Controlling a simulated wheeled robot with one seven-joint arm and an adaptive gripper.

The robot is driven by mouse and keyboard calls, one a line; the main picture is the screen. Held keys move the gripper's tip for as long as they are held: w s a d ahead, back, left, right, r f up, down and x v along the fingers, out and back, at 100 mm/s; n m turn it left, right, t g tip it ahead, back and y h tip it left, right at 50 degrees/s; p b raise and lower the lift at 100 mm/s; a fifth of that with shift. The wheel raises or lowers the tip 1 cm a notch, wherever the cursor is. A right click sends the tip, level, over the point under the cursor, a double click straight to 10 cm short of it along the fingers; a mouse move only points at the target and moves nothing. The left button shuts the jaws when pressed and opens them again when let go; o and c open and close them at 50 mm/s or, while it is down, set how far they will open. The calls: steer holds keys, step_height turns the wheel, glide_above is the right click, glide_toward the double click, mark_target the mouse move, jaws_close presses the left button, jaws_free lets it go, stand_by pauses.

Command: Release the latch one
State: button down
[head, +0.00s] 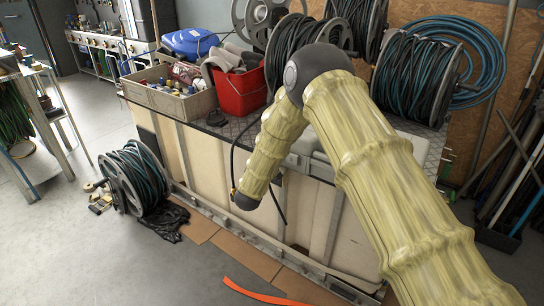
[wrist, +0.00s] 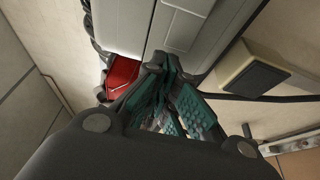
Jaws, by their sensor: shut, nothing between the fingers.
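In the wrist view my gripper (wrist: 161,68) is shut and empty, its teal-padded fingers meeting at the tips. The tips are close to the lower edge of a grey case (wrist: 120,22); I cannot tell whether they touch it. A raised grey panel (wrist: 187,18) on the case front may be a latch, but no label shows. In the head view the grey case (head: 398,146) lies on the bench, partly behind my arm.
A red bucket (head: 239,90) and a crate of bottles (head: 170,101) stand on the bench left of my arm. Hose reels (head: 418,80) stand behind. A floor reel (head: 137,178) sits at left. A dark cable (wrist: 285,98) crosses near my gripper. The left floor is mostly clear.

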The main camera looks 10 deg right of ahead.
steer(key=v, duration=0.9)
steer(key=shift+d, duration=0.15)
